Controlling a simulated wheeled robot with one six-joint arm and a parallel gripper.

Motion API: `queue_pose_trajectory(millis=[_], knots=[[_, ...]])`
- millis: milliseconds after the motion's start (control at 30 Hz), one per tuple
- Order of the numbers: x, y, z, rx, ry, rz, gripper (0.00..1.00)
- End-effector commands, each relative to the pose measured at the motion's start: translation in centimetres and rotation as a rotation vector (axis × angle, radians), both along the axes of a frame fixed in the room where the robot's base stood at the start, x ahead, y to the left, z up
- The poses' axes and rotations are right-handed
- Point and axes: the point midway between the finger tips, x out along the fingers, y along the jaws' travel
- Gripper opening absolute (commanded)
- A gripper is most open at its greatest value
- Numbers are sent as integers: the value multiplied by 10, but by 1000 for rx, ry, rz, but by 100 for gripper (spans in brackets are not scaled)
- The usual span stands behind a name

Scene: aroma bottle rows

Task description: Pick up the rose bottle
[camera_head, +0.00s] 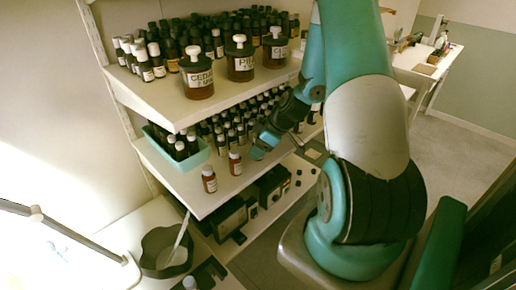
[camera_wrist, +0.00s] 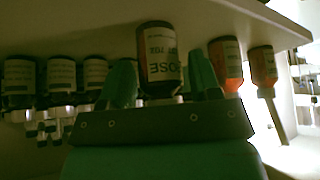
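The rose bottle (camera_wrist: 160,52) is dark, with a pale label whose visible letters read "OSE" upside down in the wrist view. It stands between the two green fingers of my gripper (camera_wrist: 164,78), with a small gap showing beside it. The fingers look open around it, not closed on it. In the head view my gripper (camera_head: 258,150) is low over the front part of the middle shelf (camera_head: 200,207). I cannot make out the rose bottle there; my gripper and arm hide that spot.
A teal bin (camera_head: 197,160) of bottles and rows of small bottles (camera_head: 240,125) stand nearby. The upper shelf (camera_head: 178,112) overhangs, holding large labelled jars (camera_head: 241,62).

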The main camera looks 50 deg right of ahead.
Motion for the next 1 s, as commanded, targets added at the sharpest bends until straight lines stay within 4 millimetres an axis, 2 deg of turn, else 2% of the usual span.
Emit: queue_pose_trajectory(millis=[33,167,200,567,767,1000], knots=[[0,0,0,0,0,0,46],[0,0,0,0,0,0,16],[0,0,0,0,0,-1,14],[0,0,3,1,-1,0,14],[0,-1,14,-3,-3,0,14],[-53,-32,10,-1,-1,-11,14]])
